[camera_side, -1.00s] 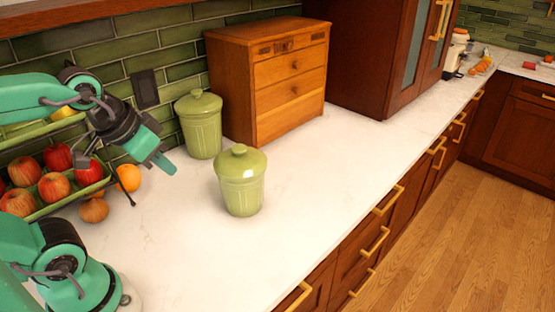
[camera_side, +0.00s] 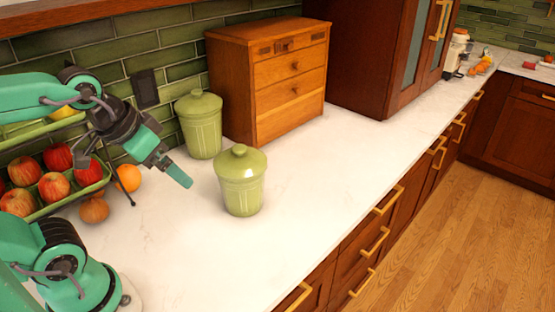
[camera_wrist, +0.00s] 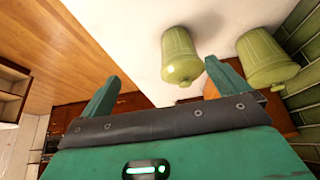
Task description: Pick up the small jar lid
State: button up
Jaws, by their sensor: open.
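Two lidded green jars stand upright on the white counter. The front jar (camera_side: 241,195) has a domed, knobbed lid (camera_side: 240,163); the back jar (camera_side: 203,138) has a similar lid (camera_side: 198,104). The front jar looks the smaller, being nearer but of similar picture size. My gripper (camera_side: 182,178) is left of the front jar, near its lid's height and apart from it.
A wooden drawer chest (camera_side: 290,85) stands behind the jars. Apples fill a green tray (camera_side: 75,197) at left, with an orange (camera_side: 128,178) and an onion (camera_side: 94,210) beside it. The tiled wall is behind. The counter (camera_side: 310,185) right of the front jar is clear.

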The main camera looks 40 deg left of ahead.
jog(key=w, duration=0.1)
jog(key=m+g, duration=0.3)
jog(key=g, duration=0.2)
send_over(239, 147)
jog(key=shift+s+d+f, duration=0.25)
jog(key=shift+s+f, duration=0.1)
jog(key=shift+s, duration=0.1)
jog(key=shift+w+a+f+g, duration=0.15)
jog(key=shift+w+f+g, duration=0.2)
jog(key=shift+w, duration=0.15)
jog(key=shift+f, duration=1.3)
jog(key=shift+f, duration=0.1)
jog(key=shift+s+f, duration=0.1)
jog(key=shift+f, duration=2.4)
